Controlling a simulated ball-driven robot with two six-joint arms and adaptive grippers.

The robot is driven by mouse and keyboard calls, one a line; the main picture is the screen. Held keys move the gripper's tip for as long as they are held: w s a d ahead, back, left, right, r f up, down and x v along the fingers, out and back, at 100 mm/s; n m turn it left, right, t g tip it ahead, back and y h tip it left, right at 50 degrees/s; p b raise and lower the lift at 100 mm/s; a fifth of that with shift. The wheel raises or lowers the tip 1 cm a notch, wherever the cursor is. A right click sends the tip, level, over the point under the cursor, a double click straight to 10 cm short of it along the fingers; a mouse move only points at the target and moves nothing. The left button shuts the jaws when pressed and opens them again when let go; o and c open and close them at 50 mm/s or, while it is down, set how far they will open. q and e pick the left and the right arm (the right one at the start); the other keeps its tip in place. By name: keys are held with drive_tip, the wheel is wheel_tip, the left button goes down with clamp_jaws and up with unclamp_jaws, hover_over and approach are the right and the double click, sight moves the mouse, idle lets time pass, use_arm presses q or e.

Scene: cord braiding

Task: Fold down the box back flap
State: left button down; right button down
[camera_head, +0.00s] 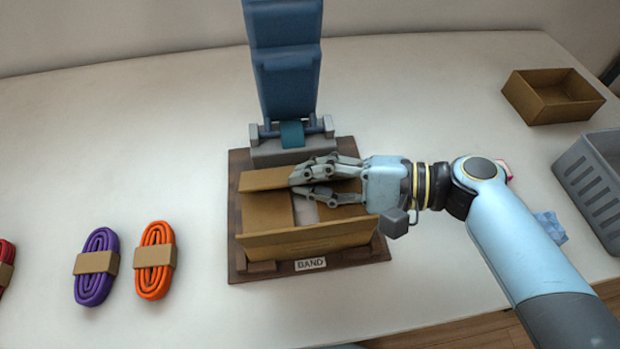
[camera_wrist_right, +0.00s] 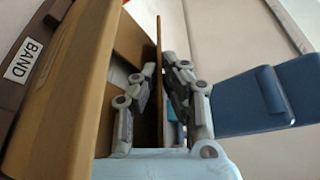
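The cardboard box (camera_head: 310,241) sits on a brown board marked BAND (camera_head: 240,262). Its side flaps lie folded inward, with a narrow pale gap between them. The box back flap (camera_head: 262,179) stands raised along the far edge. My right gripper (camera_head: 296,187) reaches in from the right, with one finger on each side of the flap. In the right wrist view the back flap (camera_wrist_right: 159,45) runs between the two closely set fingertips, which appear to pinch it. The fingers hide part of the flap. My left gripper is not in view.
A blue hinged press (camera_head: 286,85) stands behind the box. Purple (camera_head: 97,243) and orange (camera_head: 156,236) banded cords lie at left, with a red one (camera_head: 5,265) at the edge. An open carton (camera_head: 550,112) and grey basket (camera_head: 590,180) stand at right.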

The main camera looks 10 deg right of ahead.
drive_tip(key=c, duration=1.5)
unclamp_jaws()
